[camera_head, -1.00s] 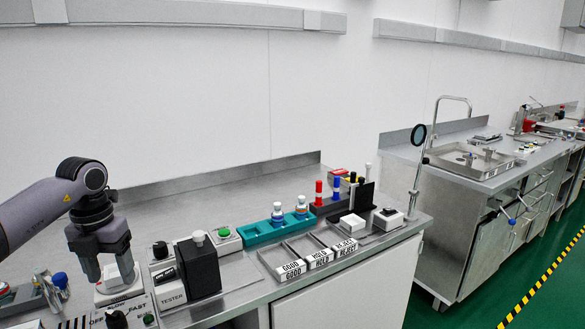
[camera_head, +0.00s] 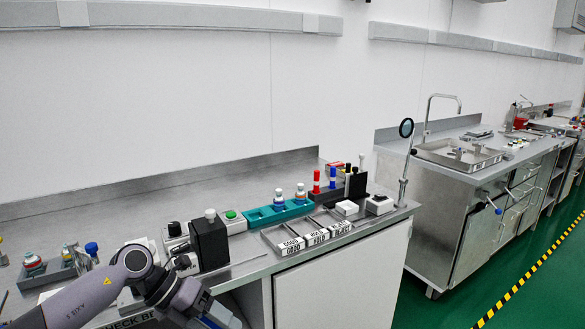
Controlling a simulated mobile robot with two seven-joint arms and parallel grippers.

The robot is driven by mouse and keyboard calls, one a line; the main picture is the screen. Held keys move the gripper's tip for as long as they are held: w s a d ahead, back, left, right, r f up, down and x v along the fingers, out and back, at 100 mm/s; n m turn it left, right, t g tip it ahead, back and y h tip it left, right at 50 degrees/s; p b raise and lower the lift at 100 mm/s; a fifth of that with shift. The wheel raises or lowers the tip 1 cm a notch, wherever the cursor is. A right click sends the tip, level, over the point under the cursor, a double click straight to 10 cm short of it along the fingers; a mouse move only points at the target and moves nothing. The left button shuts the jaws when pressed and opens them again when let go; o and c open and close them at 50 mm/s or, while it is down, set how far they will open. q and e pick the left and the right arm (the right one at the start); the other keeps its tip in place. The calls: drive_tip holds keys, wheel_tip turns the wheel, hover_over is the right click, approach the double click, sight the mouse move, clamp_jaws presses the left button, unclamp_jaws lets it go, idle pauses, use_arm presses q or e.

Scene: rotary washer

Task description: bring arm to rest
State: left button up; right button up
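My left arm comes in from the lower left of the head view. Its dark wrist (camera_head: 165,290) is low, at the front edge of the bench. The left gripper's fingertips are not clearly seen; that end of the arm runs to the bottom edge of the picture. My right gripper is not in view. The black tester box (camera_head: 210,242) stands on the bench just beyond the wrist.
A teal rack (camera_head: 262,217) with bottles and GOOD, HOLD and REJECT trays (camera_head: 292,246) lie right of the tester. A small rack (camera_head: 45,270) stands at the left. A magnifier post (camera_head: 404,170) rises at the bench's right end. The back of the bench is clear.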

use_arm(q)
drive_tip(key=s+d+r+n+t+h, duration=0.2)
drive_tip(key=s+d+n+t+h, duration=0.4)
drive_tip(key=d+h, duration=0.4)
drive_tip(key=s+a+f+n+t+y, duration=0.2)
drive_tip(key=s+a+f+n+y, duration=0.6)
drive_tip(key=n, duration=0.6)
drive_tip(key=s+a+f+n+t+y, duration=0.2)
drive_tip(key=s+a+f+n+y, duration=0.6)
drive_tip(key=f+n, duration=0.5)
drive_tip(key=shift+n+t+y, duration=0.3)
drive_tip(key=shift+n+t, duration=0.1)
drive_tip(key=shift+n, duration=0.8)
drive_tip(key=shift+a, duration=0.15)
